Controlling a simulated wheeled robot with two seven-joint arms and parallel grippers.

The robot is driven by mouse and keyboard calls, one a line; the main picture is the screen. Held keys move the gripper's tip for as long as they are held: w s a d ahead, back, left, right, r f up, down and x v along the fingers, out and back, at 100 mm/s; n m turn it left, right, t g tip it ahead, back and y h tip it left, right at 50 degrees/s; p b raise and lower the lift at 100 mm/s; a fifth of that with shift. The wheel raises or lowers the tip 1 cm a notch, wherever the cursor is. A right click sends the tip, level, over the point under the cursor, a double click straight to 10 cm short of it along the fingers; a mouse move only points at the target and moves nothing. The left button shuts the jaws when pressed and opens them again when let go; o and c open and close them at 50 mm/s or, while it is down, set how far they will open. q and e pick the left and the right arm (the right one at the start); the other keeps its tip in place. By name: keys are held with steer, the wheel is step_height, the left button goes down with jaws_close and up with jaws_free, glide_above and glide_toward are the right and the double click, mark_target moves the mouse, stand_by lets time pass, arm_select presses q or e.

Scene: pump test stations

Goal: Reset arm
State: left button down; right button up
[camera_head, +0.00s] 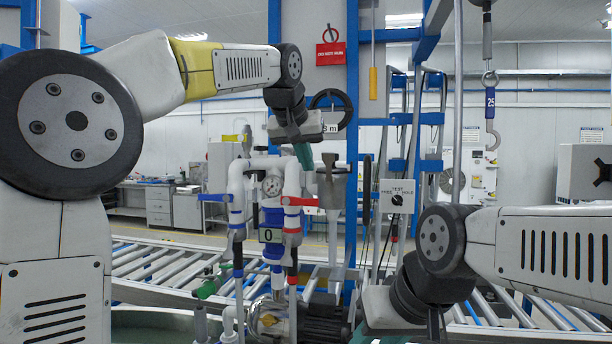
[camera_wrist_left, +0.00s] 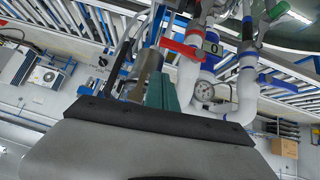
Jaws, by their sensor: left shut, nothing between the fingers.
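My left arm comes in from the left and reaches up and across. Its left gripper (camera_head: 304,156) points down with teal fingers shut and empty, just above and right of the white pipework (camera_head: 236,190) of the pump station. In the left wrist view the shut teal fingers (camera_wrist_left: 162,93) show beside a grey metal part, with the pressure gauge (camera_wrist_left: 204,90) and red lever (camera_wrist_left: 180,48) to their right and above. My right arm comes in from the right, bent downward. Its right gripper (camera_head: 366,334) is mostly cut off at the bottom edge, so its jaws cannot be read.
The gauge also shows in the head view (camera_head: 272,185), above a blue pipe section. A TEST switch box (camera_head: 397,196) hangs right of the pipes. A hook (camera_head: 491,130) hangs at upper right. Roller conveyors (camera_head: 160,268) run behind. A pump motor (camera_head: 318,325) sits low in the middle.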

arm_select(q)
steer(key=d+v, duration=0.1)
steer(key=v, duration=0.5)
steer(key=s+a+f+n+g+y, duration=0.1)
steer(key=s+a+f, duration=1.1)
steer(key=a+f, duration=0.3)
steer(key=s+a+f, duration=0.2)
steer(key=s+f, duration=0.3)
steer(key=f, duration=0.3)
steer(key=s+a+f+n+g, duration=0.1)
steer(key=s+a+f, duration=0.1)
steer(key=s+f, duration=0.4)
step_height(320, 180, down, 2)
steer(key=shift+s+a+f+n, duration=0.1)
steer(key=shift+s+a+n, duration=0.15)
steer(key=shift+n, duration=0.05)
